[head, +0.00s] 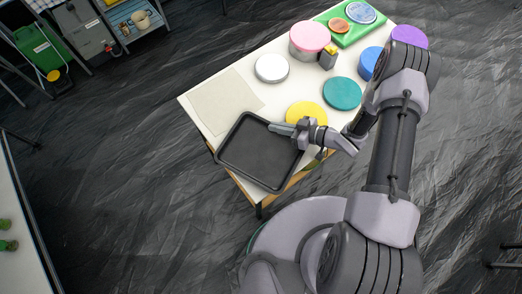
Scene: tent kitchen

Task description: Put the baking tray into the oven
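The baking tray (258,160) is dark, rectangular and empty, with a raised rim. It is at the near left part of the white table, and its near left side reaches slightly past the table's edge. I cannot tell whether it rests on the table or is just above it. My gripper (281,128) is at the tray's upper right rim, with a grey finger lying across that rim. The other finger is hidden, so whether it grips the tray is not clear. No oven can be made out in the head view.
The white table (205,125) carries a beige mat (226,101), a white round tin (272,68), a pink tin (309,37), yellow (306,112) and teal (342,93) discs, and a green board (350,32). A shelf (128,15) stands at the upper left. Dark floor is clear at left.

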